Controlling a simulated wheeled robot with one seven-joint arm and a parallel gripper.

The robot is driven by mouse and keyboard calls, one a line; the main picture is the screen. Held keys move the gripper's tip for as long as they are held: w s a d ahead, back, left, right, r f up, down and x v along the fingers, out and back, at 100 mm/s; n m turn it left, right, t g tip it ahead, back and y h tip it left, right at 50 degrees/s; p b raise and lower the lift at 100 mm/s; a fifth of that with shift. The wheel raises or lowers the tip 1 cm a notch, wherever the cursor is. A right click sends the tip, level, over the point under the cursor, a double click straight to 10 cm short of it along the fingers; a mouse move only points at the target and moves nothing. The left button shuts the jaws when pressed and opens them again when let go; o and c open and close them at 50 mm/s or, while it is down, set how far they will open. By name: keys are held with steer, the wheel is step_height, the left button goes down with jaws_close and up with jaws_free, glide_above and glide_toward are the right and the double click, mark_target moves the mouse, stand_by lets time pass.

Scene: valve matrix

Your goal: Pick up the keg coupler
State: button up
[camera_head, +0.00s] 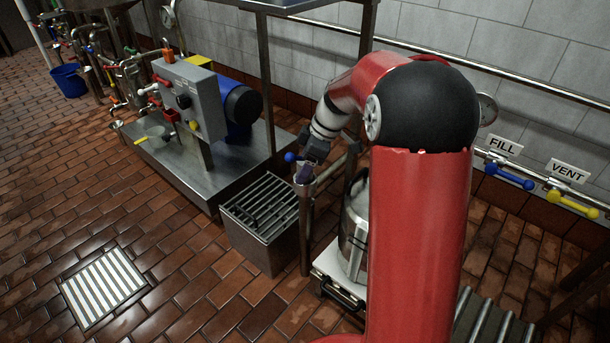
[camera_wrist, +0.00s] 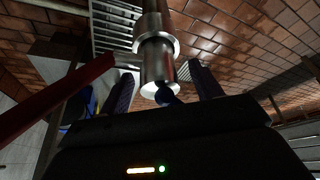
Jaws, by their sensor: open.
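The keg coupler (camera_wrist: 157,50) appears to be the stepped steel cylinder in the wrist view. It runs down from the top edge to between my fingers. A small blue part (camera_wrist: 166,97) shows behind its lower end. My gripper (camera_wrist: 161,74) is open, with one dark blue finger on each side of the steel body and visible gaps. In the head view my gripper (camera_head: 308,170) is at the top of a brown post, beside a blue ball (camera_head: 290,157) and a steel pipe-like part. My arm hides much of this area, and contact cannot be told.
A grated steel box (camera_head: 262,222) stands left of the post. A steel keg (camera_head: 353,235) is partly hidden behind my arm. A pump skid (camera_head: 190,165) is further left. Blue FILL (camera_head: 509,177) and yellow VENT (camera_head: 573,204) handles are at right. Open floor lies at front left.

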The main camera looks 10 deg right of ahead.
jaws_close()
stand_by(0.4)
steer(key=shift+r, duration=0.1)
